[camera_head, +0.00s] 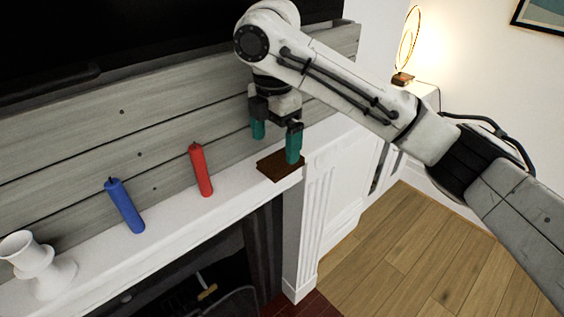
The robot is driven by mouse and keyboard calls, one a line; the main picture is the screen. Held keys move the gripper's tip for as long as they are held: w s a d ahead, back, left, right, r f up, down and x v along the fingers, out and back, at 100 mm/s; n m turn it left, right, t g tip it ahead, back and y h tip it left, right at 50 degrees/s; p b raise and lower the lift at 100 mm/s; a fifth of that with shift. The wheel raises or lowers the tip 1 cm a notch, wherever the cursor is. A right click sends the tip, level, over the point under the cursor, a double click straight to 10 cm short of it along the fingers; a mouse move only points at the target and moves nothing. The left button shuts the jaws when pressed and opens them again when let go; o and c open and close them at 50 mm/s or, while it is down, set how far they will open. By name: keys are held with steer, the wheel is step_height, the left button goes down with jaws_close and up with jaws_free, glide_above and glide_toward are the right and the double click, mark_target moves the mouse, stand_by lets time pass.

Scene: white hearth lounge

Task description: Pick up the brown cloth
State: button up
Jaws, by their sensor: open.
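The brown cloth (279,168) looks like a small flat dark-brown folded piece. It lies on the white mantel shelf (165,218), near the shelf's right end and front edge. My gripper (275,144) points down with its two teal fingers spread apart, and it is empty. It is over the cloth's area: the right finger appears at the cloth's back right part and overlaps it in the picture, while the left finger is up and left, behind the cloth. I cannot tell whether the right finger touches the cloth.
A red candle (201,170) and a blue candle (125,205) stand on the mantel left of the cloth. A white vase (38,264) is at the far left. Grey planks (70,165) rise behind the shelf. A fireplace opening (215,275) is below. Wood floor (400,250) lies open at right.

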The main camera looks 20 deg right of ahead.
mark_target(274, 163)
steer(key=shift+a+f+p, duration=0.2)
steer(key=shift+f+p, duration=0.45)
steer(key=shift+f, duration=1.95)
steer(key=c, duration=1.2)
